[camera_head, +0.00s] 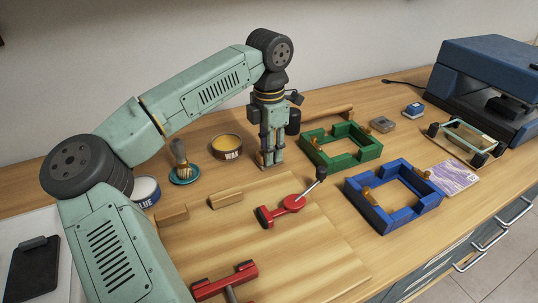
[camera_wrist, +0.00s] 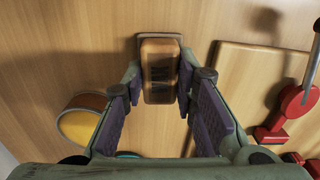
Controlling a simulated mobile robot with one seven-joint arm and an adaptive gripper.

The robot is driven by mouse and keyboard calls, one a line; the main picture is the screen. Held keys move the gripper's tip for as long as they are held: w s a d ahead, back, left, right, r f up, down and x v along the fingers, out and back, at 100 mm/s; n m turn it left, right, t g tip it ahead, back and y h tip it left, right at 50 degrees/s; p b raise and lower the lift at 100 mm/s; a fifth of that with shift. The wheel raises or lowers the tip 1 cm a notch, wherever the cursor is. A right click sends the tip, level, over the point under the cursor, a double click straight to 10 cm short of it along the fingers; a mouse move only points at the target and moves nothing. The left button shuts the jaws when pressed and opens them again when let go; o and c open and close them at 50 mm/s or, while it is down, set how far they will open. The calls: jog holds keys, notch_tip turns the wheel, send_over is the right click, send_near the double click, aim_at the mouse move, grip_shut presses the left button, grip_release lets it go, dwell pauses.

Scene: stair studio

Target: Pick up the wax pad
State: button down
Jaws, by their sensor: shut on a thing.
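The wax pad (camera_wrist: 160,70) is a brown block with rounded edges and dark lettering on top. It lies between the two fingertips of my gripper (camera_wrist: 159,84) in the wrist view, with the fingers closed against its sides. In the head view my gripper (camera_head: 271,161) points straight down, low at the bench top, and its fingers hide most or all of the pad. I cannot tell whether the pad is touching the bench or just off it.
An open wax tin (camera_head: 227,147) stands close left of my gripper. A brush in a teal dish (camera_head: 183,174) is farther left. A green frame (camera_head: 341,158) is close right, with a blue frame (camera_head: 397,217) beyond. A red clamp (camera_head: 290,203) is on the wooden board (camera_head: 325,245) in front.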

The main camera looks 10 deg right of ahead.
notch_tip(320, 180, up, 10)
jog(key=p, duration=0.6)
jog(key=c, duration=1.8)
grip_release()
jog(key=shift+c, duration=0.2)
jog(key=c, duration=0.5)
jog(key=shift+o, duration=0.2)
